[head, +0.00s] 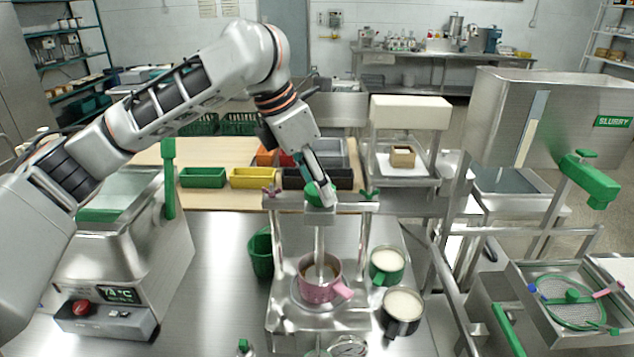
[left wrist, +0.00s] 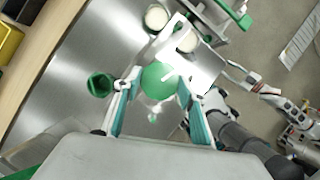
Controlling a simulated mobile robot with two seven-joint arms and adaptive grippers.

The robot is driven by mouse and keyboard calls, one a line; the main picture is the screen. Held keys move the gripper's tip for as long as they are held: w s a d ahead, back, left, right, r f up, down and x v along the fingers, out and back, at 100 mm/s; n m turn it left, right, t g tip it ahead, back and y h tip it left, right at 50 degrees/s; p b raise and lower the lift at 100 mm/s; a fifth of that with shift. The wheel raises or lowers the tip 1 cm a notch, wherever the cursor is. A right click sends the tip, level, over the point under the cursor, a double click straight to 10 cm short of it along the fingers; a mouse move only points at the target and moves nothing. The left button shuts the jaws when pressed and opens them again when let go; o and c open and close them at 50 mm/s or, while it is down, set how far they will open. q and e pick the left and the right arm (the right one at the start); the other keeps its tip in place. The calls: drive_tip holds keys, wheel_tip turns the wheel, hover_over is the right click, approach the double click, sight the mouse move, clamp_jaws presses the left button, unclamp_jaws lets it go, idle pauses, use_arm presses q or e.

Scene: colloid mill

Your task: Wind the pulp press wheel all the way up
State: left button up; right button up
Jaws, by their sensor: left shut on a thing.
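The pulp press (head: 372,203) stands on the steel table, with its green wheel hub (head: 312,194) at the top of an upright metal screw (head: 319,240). My left gripper (head: 322,192) reaches down from above and is shut on the wheel. In the left wrist view the round green wheel (left wrist: 158,80) lies between the teal-lined fingers. The fingers hide part of the wheel in the head view. A pink pot (head: 312,291) sits under the screw. My right arm shows partly in the left wrist view, but its fingers are too unclear to read.
A green pot (head: 387,266) and a steel pot (head: 403,311) of pale liquid stand right of the press. A machine with a display (head: 118,294) stands further left. Metal rails (head: 456,289) run at the right.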

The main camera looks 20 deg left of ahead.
use_arm(q)
drive_tip(key=n+t+y, duration=0.1)
drive_tip(key=n, duration=0.3)
drive_tip(key=shift+s+d, duration=0.1)
drive_tip(key=n+y, duration=0.2)
drive_tip(key=n, duration=0.2)
drive_tip(key=shift+d, duration=0.1)
drive_tip(key=n+y, duration=0.1)
drive_tip(key=n, duration=0.2)
drive_tip(key=shift+d+n, duration=0.1)
drive_tip(key=shift+n, duration=0.2)
drive_tip(key=n+y, duration=0.1)
drive_tip(key=n, duration=0.2)
drive_tip(key=shift+d+n+y, duration=0.1)
drive_tip(key=shift+n+y, duration=0.2)
drive_tip(key=n+g+y, duration=0.1)
drive_tip(key=n, duration=0.2)
drive_tip(key=n+g, duration=0.1)
drive_tip(key=n, duration=0.2)
drive_tip(key=shift+w+d+n+y, duration=0.1)
drive_tip(key=shift+w+n+y, duration=0.1)
drive_tip(key=shift+n+y, duration=0.15)
drive_tip(key=n+g, duration=0.1)
drive_tip(key=n, duration=0.2)
drive_tip(key=n+g, duration=0.1)
drive_tip(key=n, duration=0.2)
drive_tip(key=shift+w+g+y, duration=0.1)
drive_tip(key=shift+g+y, duration=0.15)
drive_tip(key=shift+g, duration=0.05)
drive_tip(key=shift+n, duration=0.25)
